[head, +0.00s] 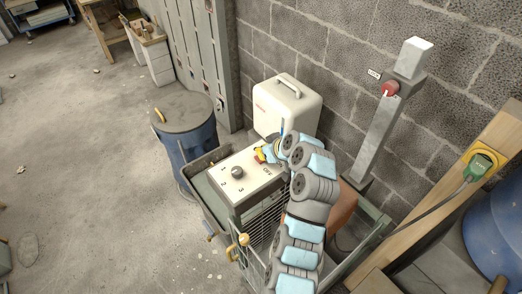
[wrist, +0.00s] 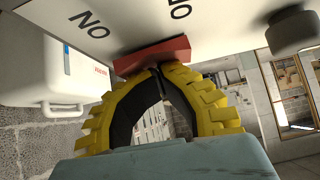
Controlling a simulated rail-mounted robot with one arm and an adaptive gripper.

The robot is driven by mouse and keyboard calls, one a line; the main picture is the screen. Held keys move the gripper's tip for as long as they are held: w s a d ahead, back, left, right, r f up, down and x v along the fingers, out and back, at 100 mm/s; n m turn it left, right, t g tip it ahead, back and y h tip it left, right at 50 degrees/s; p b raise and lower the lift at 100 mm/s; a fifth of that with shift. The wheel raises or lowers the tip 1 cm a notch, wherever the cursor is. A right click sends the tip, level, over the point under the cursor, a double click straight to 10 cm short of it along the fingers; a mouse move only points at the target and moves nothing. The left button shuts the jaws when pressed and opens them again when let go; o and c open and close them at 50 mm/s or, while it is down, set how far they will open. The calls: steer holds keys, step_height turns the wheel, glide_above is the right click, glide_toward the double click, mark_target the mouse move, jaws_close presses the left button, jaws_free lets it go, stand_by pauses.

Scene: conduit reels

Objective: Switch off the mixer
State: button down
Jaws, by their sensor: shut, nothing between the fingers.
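A box with a pale top panel (head: 245,180) carries a dark round knob (head: 238,172) with the numbers 1, 2 and 3 around it. A red switch (head: 257,158) sits at the panel's far edge, partly hidden by my gripper (head: 263,154). In the wrist view, the red switch (wrist: 152,56) lies between an upside-down "ON" and a partly cut-off letter marking. My yellow-padded gripper (wrist: 158,72) is shut and empty, with its tips right at the switch; I cannot tell whether they press on it. The knob also shows in the wrist view (wrist: 292,30).
A white case with a handle (head: 287,108) stands close behind the panel. A blue barrel (head: 187,135) is to the left. A grey post with a red knob (head: 390,88) stands at the right by the wall. Open floor lies at the left.

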steer(key=r, duration=0.2)
steer(key=d+r, duration=0.1)
steer(key=r, duration=0.1)
steer(key=shift+w+r+p, duration=0.1)
steer(key=shift+w+p, duration=0.1)
steer(key=shift+p, duration=0.1)
steer(key=v, duration=0.9)
steer(key=shift+d+r, duration=0.25)
steer(key=c, duration=1.8)
jaws_free()
steer(key=shift+d, duration=0.1)
jaws_close()
